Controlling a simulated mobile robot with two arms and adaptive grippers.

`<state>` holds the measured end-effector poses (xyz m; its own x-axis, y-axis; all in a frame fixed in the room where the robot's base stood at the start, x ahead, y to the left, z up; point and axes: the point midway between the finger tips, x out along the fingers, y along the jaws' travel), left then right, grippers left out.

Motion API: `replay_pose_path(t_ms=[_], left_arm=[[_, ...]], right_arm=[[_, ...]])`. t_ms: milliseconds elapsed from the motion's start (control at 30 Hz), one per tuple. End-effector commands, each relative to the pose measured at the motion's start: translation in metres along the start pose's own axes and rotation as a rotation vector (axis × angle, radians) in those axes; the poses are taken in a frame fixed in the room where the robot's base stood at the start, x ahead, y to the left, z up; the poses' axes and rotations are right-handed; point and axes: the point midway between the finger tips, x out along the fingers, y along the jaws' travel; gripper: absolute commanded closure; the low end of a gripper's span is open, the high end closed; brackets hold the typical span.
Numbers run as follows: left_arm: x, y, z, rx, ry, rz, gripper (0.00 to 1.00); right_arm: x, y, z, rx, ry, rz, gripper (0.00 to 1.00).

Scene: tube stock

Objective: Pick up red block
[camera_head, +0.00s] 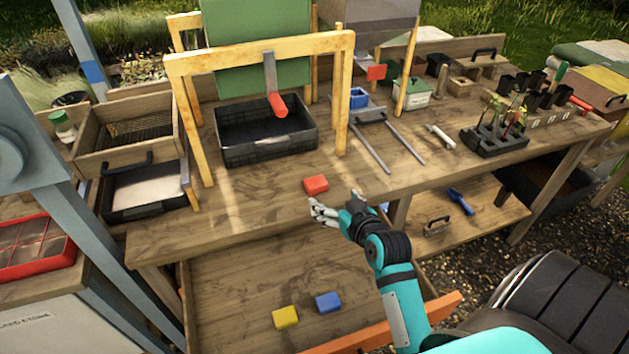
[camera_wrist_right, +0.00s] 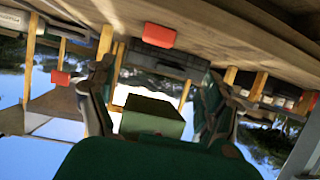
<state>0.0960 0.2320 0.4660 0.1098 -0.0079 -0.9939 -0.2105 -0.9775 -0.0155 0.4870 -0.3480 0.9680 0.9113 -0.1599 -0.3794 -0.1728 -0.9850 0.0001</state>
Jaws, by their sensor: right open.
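The red block (camera_head: 316,184) lies on the wooden bench top (camera_head: 250,205) near its front edge. My right gripper (camera_head: 338,207) is just in front of the block, to its lower right in the head view, and apart from it. Its fingers are spread and nothing is between them. In the right wrist view the picture is upside down; the red block (camera_wrist_right: 159,35) shows beyond the open right gripper (camera_wrist_right: 158,80), on the bench surface along the top. My left gripper is in neither view.
A yellow block (camera_head: 285,317) and a blue block (camera_head: 328,302) lie on a lower wooden surface. Behind the red block stand a wooden frame (camera_head: 345,95) with a red-ended lever (camera_head: 277,104) and a black crate (camera_head: 262,148). Bench space beside the red block is clear.

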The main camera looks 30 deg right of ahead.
Motion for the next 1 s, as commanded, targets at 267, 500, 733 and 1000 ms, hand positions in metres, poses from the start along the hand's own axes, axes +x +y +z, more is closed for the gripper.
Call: replay_pose_path(t_ms=[267,500,733,1000], left_arm=[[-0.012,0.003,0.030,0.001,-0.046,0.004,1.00],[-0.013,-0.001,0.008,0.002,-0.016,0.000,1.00],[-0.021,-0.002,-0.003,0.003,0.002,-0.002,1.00],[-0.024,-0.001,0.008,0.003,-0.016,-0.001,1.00]], right_arm=[[0.060,0.000,-0.002,0.002,-0.001,-0.002,0.15],[0.084,0.000,0.000,0.000,-0.001,-0.001,0.15],[0.106,0.006,0.000,0.001,-0.002,-0.001,0.15],[0.135,0.008,0.003,0.000,-0.002,0.000,0.15]])
